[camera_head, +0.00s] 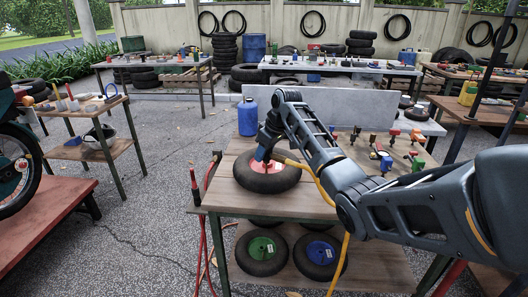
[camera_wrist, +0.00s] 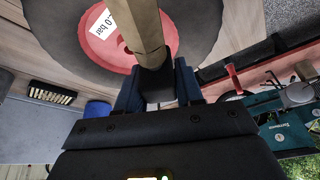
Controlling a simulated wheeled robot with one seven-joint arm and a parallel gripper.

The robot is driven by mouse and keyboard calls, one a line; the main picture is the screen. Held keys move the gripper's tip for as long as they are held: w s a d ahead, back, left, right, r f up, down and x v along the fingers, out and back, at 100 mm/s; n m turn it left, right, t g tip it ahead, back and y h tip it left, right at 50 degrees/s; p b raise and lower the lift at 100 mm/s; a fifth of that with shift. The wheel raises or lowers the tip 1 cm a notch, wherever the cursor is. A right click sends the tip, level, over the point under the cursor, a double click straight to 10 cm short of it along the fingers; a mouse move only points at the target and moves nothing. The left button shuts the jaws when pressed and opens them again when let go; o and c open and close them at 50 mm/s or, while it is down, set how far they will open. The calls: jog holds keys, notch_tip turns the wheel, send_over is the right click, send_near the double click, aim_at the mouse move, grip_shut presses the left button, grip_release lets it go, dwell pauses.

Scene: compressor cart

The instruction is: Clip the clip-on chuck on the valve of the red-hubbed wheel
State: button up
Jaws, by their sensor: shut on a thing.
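The red-hubbed wheel (camera_head: 250,182) lies flat on the wooden top of the cart. In the wrist view its red hub (camera_wrist: 84,42) carries a white label ending in "0 bar". My gripper (camera_head: 262,156) points down over the hub. In the wrist view my gripper (camera_wrist: 158,78) has its blue fingers closed around a dark part with a tan, brass-like body (camera_wrist: 142,22), which I take to be the clip-on chuck. The tan body reaches over the hub. The valve is hidden, so I cannot tell whether the chuck touches it.
A blue bottle (camera_head: 248,118) stands behind the wheel. Several small fittings (camera_head: 386,160) lie at the cart's right. A yellow hose (camera_head: 321,190) runs by my arm; red hoses (camera_head: 204,215) hang at left. Green-hubbed (camera_head: 262,247) and blue-hubbed (camera_head: 321,252) wheels lie on the lower shelf.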

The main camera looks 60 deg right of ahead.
aim_at(271, 154)
jog(key=shift+f, duration=0.6)
jog(key=o, duration=1)
jog(key=v, duration=0.8)
jog(key=shift+b, duration=0.35)
jog(key=shift+s+f, duration=0.1)
jog(key=shift+f, duration=0.05)
